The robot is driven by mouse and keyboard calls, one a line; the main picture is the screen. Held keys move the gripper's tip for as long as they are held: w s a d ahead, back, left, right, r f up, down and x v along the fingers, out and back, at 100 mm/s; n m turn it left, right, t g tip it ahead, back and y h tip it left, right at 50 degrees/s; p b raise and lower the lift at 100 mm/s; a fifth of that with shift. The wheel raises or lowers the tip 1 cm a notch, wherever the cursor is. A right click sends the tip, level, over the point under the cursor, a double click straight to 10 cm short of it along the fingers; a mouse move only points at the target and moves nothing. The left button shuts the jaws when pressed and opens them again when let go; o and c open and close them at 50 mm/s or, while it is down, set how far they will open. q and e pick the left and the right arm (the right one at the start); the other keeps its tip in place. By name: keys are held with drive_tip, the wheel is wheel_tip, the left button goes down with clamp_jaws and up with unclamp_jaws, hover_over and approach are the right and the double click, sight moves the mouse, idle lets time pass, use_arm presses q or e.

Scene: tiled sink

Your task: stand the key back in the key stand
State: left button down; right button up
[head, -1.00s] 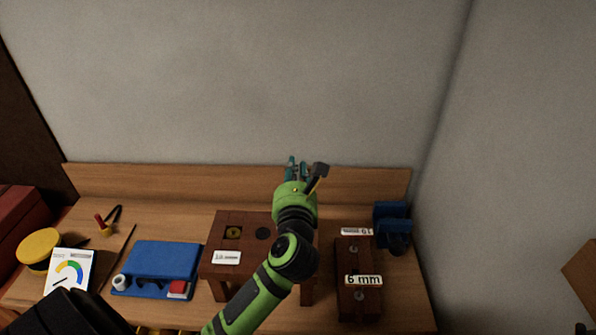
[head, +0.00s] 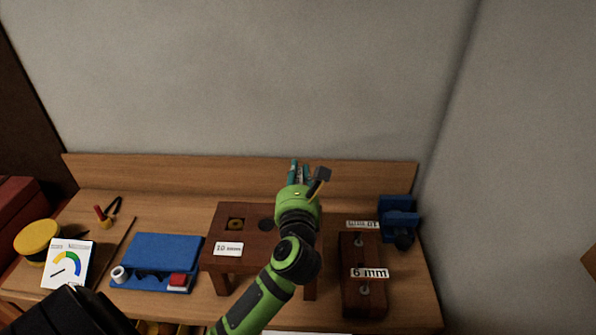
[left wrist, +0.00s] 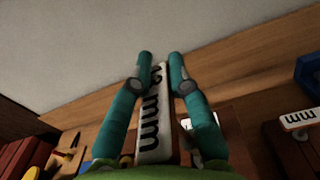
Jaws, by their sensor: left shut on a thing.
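My left gripper (head: 299,174) is raised above the back of the bench, behind the brown block with holes. Its teal fingers (left wrist: 160,65) are shut on a long white tag (left wrist: 154,115) marked "mm", which I take to be part of the key. The rest of the key is hidden or too unclear to tell. The dark wooden stand (head: 372,293) is at the right of the bench, with a "6 mm" label (head: 369,273) in front and another label (head: 362,224) at the back. My right gripper is not in view.
The brown block (head: 262,247) with two round recesses and a "10 mm" label stands left of the stand. A blue tray (head: 160,249), a gauge card (head: 69,263) and a yellow round thing (head: 37,237) lie further left. A blue vise-like object (head: 399,220) is at the back right.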

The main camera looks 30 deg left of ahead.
use_arm(q)
drive_tip(key=shift+f+b, duration=0.45)
drive_tip(key=shift+f, duration=0.45)
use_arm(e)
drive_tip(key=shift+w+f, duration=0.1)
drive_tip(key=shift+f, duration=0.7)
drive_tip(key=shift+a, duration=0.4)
use_arm(q)
drive_tip(key=shift+p, duration=0.45)
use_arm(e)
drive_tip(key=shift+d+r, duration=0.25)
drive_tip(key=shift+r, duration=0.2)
use_arm(q)
drive_tip(key=shift+f+b, duration=1.3)
drive_tip(key=shift+f, duration=0.4)
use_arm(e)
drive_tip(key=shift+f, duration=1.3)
use_arm(q)
drive_tip(key=c, duration=1.1)
unclamp_jaws()
drive_tip(key=shift+s+d, duration=0.1)
